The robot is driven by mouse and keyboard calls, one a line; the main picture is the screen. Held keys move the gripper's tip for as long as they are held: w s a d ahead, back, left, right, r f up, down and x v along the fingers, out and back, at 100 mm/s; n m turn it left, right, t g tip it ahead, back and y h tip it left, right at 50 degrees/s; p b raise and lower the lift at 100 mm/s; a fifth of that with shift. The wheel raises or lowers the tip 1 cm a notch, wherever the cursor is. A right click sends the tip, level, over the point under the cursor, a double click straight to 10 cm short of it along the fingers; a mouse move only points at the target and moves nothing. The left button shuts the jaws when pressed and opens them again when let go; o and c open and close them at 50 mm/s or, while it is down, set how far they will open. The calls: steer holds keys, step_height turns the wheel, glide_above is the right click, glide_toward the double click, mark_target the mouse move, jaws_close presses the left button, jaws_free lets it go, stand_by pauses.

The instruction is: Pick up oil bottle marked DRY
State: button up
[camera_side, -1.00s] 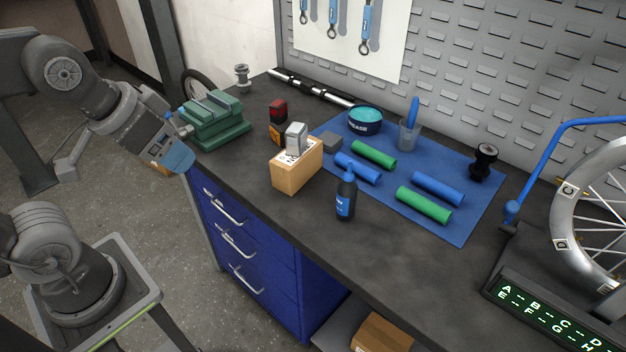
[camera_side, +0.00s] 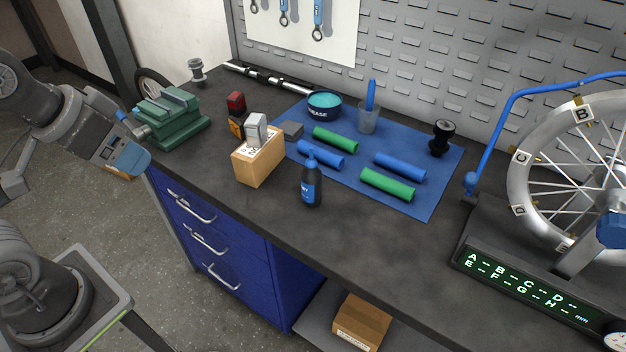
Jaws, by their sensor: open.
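A black bottle with a blue label and blue nozzle (camera_side: 311,184) stands upright on the bench, at the near edge of the blue mat. A second container with a red top and orange lower part (camera_side: 236,115) stands farther back, behind a cardboard box. I cannot clearly read the lettering on either, so I cannot tell which is marked DRY. My gripper (camera_side: 132,160) is at the left, beside the bench edge and the green vise, away from both containers. It is open, and nothing shows in it.
The green vise (camera_side: 172,119) sits near my gripper. The cardboard box (camera_side: 257,165) has a grey-topped item at it. Green and blue grips, a grease tub (camera_side: 324,107) and a cup (camera_side: 368,118) are on the mat (camera_side: 425,205). A wheel stand is at right. The front bench surface is clear.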

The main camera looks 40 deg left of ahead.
steer(key=shift+c, duration=1.2)
steer(key=shift+r, duration=0.1)
steer(key=w+d+r+n+g, duration=0.1)
steer(key=w+d+r, duration=0.1)
steer(key=w, duration=0.3)
steer(key=w+d+r+n, duration=0.2)
steer(key=w+d, duration=0.1)
steer(key=w, duration=0.2)
steer(key=n+g+y, duration=0.1)
steer(key=n+y, duration=0.1)
steer(key=n, duration=0.2)
glide_toward(311, 153)
steer(key=x, duration=0.5)
steer(key=shift+w+d+f, duration=0.1)
steer(key=shift+w+f, duration=0.1)
steer(key=shift+f, duration=0.05)
steer(key=shift+y, duration=0.3)
steer(key=shift+x, duration=2.65)
steer(key=shift+s, duration=0.1)
jaws_close()
